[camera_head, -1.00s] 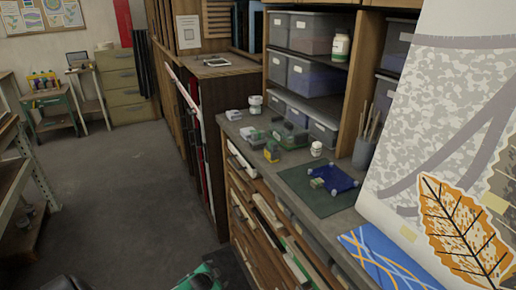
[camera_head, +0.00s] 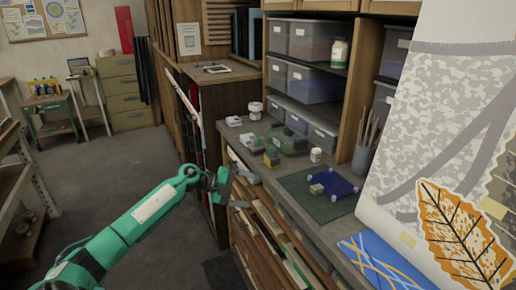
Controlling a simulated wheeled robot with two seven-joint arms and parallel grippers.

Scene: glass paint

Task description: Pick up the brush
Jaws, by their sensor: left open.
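Several brushes (camera_head: 369,131) with thin wooden handles stand upright in a grey cup (camera_head: 362,159) at the back right of the counter. Their lower ends are hidden inside the cup. I cannot tell a single brush apart clearly. My left gripper (camera_head: 249,191), on a green arm from the lower left, is open with nothing visible between its fingers. It is in front of the counter's left edge, well to the left of the cup and apart from it. My right gripper is not in view.
A green mat (camera_head: 322,208) with a blue object (camera_head: 336,184) lies on the counter. A large patterned panel (camera_head: 440,120) closes off the right side. Shelf bins (camera_head: 312,81) are above.

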